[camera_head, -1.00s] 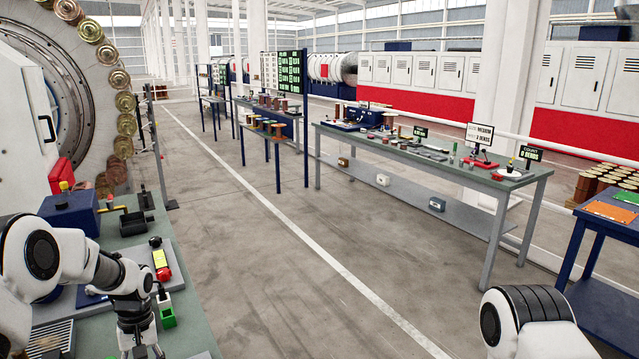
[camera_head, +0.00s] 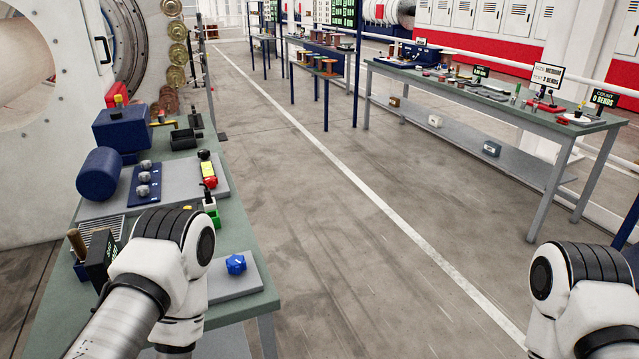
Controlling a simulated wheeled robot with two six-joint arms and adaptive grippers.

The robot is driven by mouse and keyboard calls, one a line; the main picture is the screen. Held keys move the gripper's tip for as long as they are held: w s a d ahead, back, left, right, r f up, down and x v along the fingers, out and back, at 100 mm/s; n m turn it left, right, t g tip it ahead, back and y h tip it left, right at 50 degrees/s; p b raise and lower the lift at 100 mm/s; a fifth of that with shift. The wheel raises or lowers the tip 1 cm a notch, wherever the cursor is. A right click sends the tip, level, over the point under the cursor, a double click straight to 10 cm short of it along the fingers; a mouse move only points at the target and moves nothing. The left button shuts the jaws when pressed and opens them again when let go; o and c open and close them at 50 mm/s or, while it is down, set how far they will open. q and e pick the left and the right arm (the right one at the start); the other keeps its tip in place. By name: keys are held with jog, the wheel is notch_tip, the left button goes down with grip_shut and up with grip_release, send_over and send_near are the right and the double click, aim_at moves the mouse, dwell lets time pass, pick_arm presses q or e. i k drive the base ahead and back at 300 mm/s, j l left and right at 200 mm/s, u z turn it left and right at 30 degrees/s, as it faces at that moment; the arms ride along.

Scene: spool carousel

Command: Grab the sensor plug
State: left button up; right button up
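A small upright part with a black top and pale body stands in a green block (camera_head: 212,216) on the left workbench. It may be the sensor plug, but it is too small to be sure. A blue knob-like piece (camera_head: 236,265) sits on a grey plate (camera_head: 228,287) nearer the front edge. My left arm crosses the near end of the bench, left of the blue piece, and its gripper is out of view. My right arm shows at the lower right, and its gripper is also out of view.
The workbench (camera_head: 250,230) also carries a red and yellow device (camera_head: 209,174), a blue cylinder (camera_head: 99,174), a blue box (camera_head: 122,129) and a black tray (camera_head: 184,139). A large wheel machine stands behind it. The floor (camera_head: 380,190) to the right is clear.

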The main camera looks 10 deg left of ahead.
aim_at(206, 190)
jog(key=i+l, duration=0.15)
jog(key=i, duration=0.15)
jog(key=i+l+u, duration=0.25)
jog(key=i, duration=0.2)
jog(key=i+l+u, duration=0.55)
jog(key=i+l, duration=0.25)
jog(key=l, duration=0.2)
jog(key=i+l+u, duration=0.25)
jog(key=l, duration=0.35)
jog(key=i+j, duration=0.05)
